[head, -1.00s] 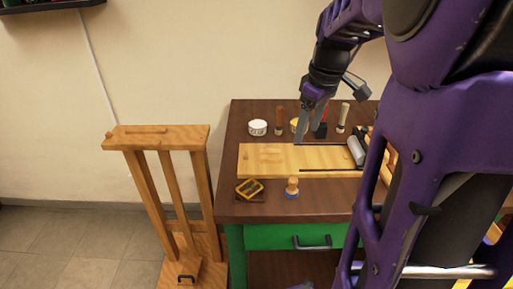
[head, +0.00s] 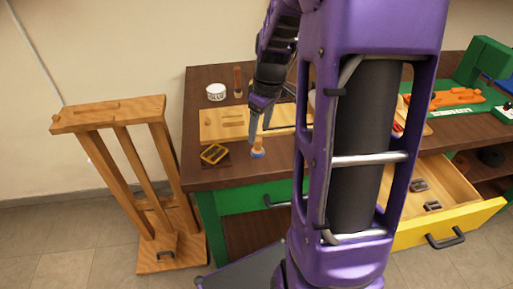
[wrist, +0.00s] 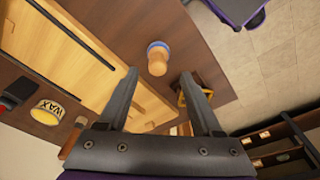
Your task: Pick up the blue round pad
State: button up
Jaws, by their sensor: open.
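The blue round pad (head: 257,153) has a pale wooden knob handle on top and stands upright near the front edge of the brown workbench top. It also shows in the wrist view (wrist: 158,46), handle toward the camera. My gripper (head: 261,132) points down just above the pad in the head view. In the wrist view my gripper (wrist: 159,74) is open and empty, with the handle between and slightly beyond its two fingertips. I cannot tell the exact height gap.
A yellow buckle on a dark square (head: 214,153) lies left of the pad. A long wooden board (head: 222,123) lies behind it. A white tin (head: 216,92) stands farther back. A wooden stand (head: 110,113) is at left. A yellow drawer (head: 445,222) is open at right.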

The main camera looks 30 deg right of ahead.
aim_at(258, 138)
jog(key=f, duration=0.3)
jog(key=w+f, duration=0.1)
jog(key=f, duration=0.1)
jog(key=shift+a+b, duration=0.1)
jog(key=shift+b, duration=0.3)
jog(key=shift+c, duration=0.2)
grip_shut()
